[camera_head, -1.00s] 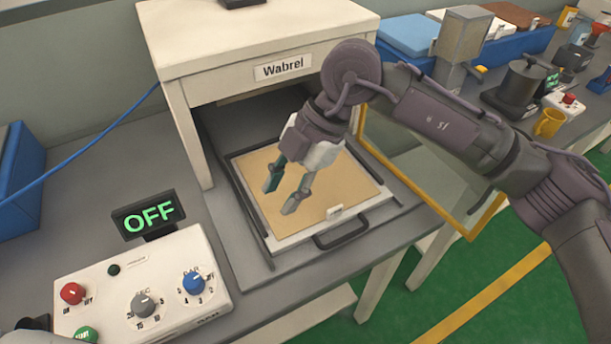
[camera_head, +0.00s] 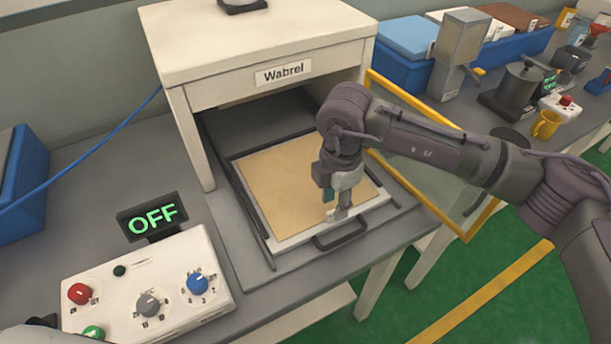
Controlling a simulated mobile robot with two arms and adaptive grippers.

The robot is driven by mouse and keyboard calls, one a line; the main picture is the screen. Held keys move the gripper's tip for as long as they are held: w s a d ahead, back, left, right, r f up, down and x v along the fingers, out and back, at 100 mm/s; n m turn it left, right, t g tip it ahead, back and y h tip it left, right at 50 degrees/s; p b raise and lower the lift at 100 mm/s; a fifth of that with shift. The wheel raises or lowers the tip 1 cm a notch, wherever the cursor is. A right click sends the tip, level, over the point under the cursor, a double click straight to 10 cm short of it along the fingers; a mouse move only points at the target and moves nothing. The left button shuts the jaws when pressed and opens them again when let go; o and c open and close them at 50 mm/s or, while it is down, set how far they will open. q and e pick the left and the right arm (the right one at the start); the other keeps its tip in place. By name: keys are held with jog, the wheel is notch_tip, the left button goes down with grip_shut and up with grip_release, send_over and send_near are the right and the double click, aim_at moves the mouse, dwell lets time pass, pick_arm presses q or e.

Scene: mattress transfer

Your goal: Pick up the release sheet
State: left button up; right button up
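The release sheet (camera_head: 278,190) is a flat tan sheet lying on the pulled-out tray (camera_head: 285,248) of the white press marked Wabrel. A small white tab (camera_head: 331,215) shows at its front edge, partly hidden by my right gripper. My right gripper (camera_head: 338,209) points down at the tab, at the front right part of the sheet. Its fingers overlap in this view, so I cannot tell whether they are apart or closed on the tab. The sheet looks flat on the tray. My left gripper is not in view.
The press (camera_head: 260,45) stands behind the tray, its front open. A yellow-framed clear door (camera_head: 440,212) is swung out at the right. A control box (camera_head: 150,290) with knobs and an OFF display (camera_head: 152,219) stand at the left. The tray has a dark front handle (camera_head: 341,236).

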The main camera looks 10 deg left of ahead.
aim_at(334, 209)
jog(key=shift+w+f+p, duration=0.1)
jog(key=shift+f+p, duration=0.25)
jog(key=shift+f, duration=1.5)
grip_shut()
